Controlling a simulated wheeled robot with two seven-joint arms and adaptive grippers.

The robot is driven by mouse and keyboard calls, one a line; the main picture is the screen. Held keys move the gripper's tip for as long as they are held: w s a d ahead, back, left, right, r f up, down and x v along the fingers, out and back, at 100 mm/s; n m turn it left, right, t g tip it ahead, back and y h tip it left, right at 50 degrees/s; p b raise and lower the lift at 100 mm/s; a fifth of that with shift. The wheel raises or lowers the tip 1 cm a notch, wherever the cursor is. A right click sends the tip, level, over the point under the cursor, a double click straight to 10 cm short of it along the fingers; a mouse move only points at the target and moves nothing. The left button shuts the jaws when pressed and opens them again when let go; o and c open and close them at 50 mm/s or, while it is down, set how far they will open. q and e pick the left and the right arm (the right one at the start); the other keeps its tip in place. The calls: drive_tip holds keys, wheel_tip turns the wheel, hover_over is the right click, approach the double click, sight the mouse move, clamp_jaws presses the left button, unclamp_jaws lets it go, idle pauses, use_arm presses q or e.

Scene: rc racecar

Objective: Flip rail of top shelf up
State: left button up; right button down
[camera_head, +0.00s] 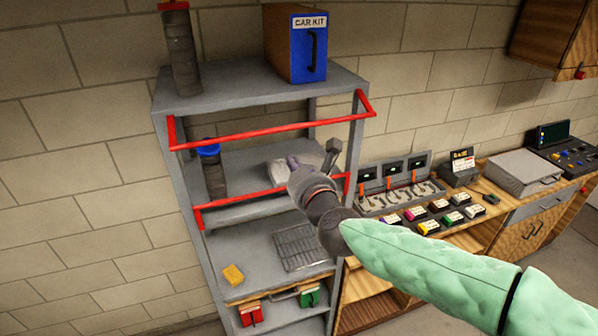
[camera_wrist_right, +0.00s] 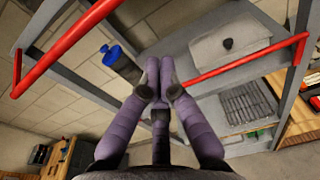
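The top shelf's rail (camera_head: 270,132) is a red bar across the front of the grey shelf unit. It hangs below the level of the top board (camera_head: 250,92) and also shows in the right wrist view (camera_wrist_right: 70,45). My right gripper (camera_head: 292,163) is in front of the unit, below this rail and near the lower red rail (camera_head: 240,199). In the right wrist view its fingers (camera_wrist_right: 159,70) are together, with nothing visible between them. They appear apart from the top rail. The gripper and arm cover part of the lower rail. My left gripper is not in view.
A blue CAR KIT box (camera_head: 308,52) and a dark cylinder (camera_head: 182,50) stand on the top board. A blue-lidded jar (camera_head: 213,175) is on the shelf below. A workbench with chargers (camera_head: 400,185) stands to the right. The wall is behind.

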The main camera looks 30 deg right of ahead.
drive_tip(key=w+r+p, duration=0.3)
drive_tip(key=shift+w+d+r+p, duration=0.25)
drive_tip(key=shift+d+p, duration=0.05)
drive_tip(key=shift+d, duration=0.1)
drive_tip(key=shift+s+r, duration=0.1)
drive_tip(key=shift+r, duration=0.05)
idle(0.5)
drive_tip(key=shift+s+r, duration=0.2)
drive_tip(key=shift+r, duration=0.05)
